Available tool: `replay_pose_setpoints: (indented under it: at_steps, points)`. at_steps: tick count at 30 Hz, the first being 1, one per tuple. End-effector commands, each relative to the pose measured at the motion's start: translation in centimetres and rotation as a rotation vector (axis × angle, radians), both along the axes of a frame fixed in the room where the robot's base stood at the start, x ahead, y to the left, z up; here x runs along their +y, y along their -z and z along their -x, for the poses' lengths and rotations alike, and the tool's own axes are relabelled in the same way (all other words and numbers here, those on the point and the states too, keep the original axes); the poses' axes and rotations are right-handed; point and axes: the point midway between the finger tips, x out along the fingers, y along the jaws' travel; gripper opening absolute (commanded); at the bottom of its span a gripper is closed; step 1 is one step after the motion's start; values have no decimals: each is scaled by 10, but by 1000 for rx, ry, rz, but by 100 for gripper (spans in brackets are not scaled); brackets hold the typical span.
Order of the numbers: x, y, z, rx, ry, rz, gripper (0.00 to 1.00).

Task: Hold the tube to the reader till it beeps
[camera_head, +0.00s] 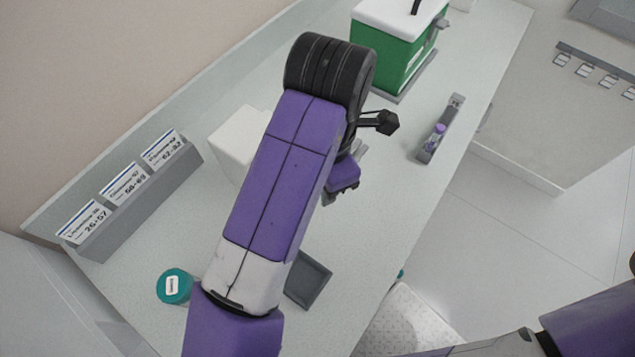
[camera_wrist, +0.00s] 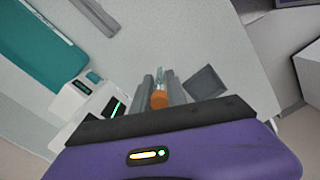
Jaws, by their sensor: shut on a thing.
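In the wrist view my gripper (camera_wrist: 160,84) is shut on a tube (camera_wrist: 159,98). The tube has an orange cap towards me and a clear body pointing away between the two grey fingers. A white reader (camera_wrist: 68,101) stands left of the fingers, with a small dark screen and a lit green strip on its dark part. The tube looks apart from the reader; the exact gap is hard to tell. In the head view a white box (camera_head: 233,135), probably the reader, is partly hidden by my arm, and the held tube cannot be made out.
A dark tray (camera_head: 308,280) lies on the bench (camera_head: 385,215). A teal-lidded jar (camera_head: 174,286) and a sign holder (camera_head: 150,200) stand at left. A green box (camera_head: 400,50) stands at the back, near a rack (camera_head: 428,148) with a purple-capped tube. The bench ends at right.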

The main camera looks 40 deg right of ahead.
Motion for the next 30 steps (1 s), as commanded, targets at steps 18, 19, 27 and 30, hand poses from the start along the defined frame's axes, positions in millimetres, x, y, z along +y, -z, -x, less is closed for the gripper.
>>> replay_pose_setpoints:
  at_steps: [18,19,27,30]
  points:
    - [4,20,-17,1,-247,-2,0]
    - [4,22,-19,0,-247,-2,0]
    - [8,43,-40,0,-246,-2,0]
    - [10,41,-50,2,-249,1,0]
